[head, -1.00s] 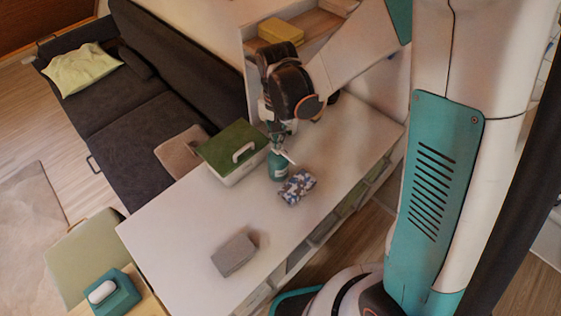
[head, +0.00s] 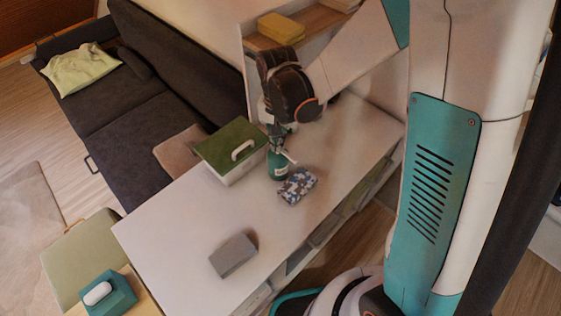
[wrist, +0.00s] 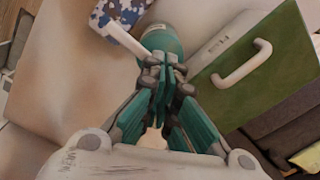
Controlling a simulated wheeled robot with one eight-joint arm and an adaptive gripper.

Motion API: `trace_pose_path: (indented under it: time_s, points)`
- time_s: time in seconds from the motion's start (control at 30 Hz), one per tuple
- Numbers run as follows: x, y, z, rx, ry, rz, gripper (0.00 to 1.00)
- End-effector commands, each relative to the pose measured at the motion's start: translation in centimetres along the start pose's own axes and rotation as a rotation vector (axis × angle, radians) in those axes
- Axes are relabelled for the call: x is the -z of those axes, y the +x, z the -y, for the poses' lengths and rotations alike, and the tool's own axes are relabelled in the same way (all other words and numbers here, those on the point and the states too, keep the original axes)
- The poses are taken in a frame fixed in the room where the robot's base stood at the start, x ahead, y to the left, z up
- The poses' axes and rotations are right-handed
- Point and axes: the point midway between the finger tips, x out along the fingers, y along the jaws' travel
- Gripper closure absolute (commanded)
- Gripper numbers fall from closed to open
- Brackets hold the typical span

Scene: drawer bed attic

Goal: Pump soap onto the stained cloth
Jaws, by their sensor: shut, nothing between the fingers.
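A green soap bottle (head: 278,165) with a white pump spout stands on the white table. In the wrist view the bottle (wrist: 161,40) is just beyond my fingertips, and its white spout (wrist: 122,39) points toward the cloth. A folded blue, white and brown patterned cloth (head: 298,186) lies beside the bottle, under or near the spout's end; its corner also shows in the wrist view (wrist: 125,12). I cannot make out a stain. My gripper (head: 278,131) is shut and empty, pointing down over the pump top. My fingers hide the pump head, so contact is unclear.
A box with a green lid and white handle (head: 229,152) stands close left of the bottle. A grey block (head: 233,256) lies near the table's front. A shelf with a yellow item (head: 281,28) is behind. The table's middle (head: 190,215) is clear.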

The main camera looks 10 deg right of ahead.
Motion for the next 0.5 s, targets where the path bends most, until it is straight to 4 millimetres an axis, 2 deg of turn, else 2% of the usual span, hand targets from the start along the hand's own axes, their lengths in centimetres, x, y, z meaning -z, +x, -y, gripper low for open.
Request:
trace_pose_path:
  time_s: [0.2, 0.5]
  points:
    - [0.0, 0.75, 0.0, 0.0, 0.0, 0.0, 1.0]
    - [-0.02, 0.42, -0.01, 0.0, 0.0, 0.0, 1.0]
